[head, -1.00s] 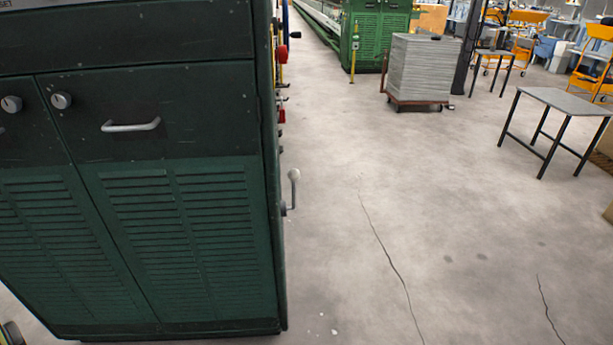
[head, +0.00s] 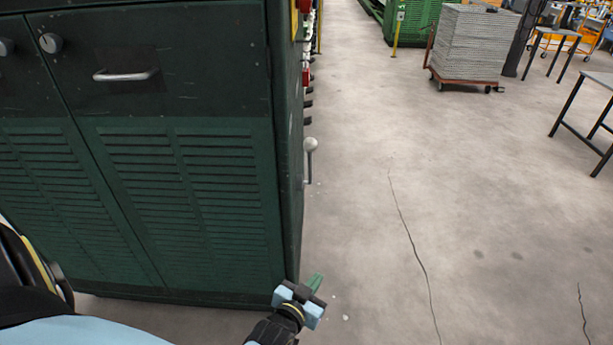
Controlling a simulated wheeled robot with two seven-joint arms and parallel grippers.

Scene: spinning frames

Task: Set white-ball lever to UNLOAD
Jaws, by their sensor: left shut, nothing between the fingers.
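The white-ball lever (head: 310,146) sticks out from the right side of the green machine cabinet (head: 190,215). Its ball is at the top and its short grey stem hangs below it, close to the cabinet side. Any UNLOAD marking is hidden from this angle. My left gripper (head: 314,283) shows at the bottom middle, by the cabinet's lower right corner. It is shut and empty, well below the lever in the picture and apart from it. My right gripper is not in view.
Red and dark handles (head: 306,76) line the cabinet side above the lever. A pallet cart with a grey stack (head: 474,45) stands at the back. A table (head: 590,125) is at the right. The cracked concrete floor (head: 480,210) right of the cabinet is clear.

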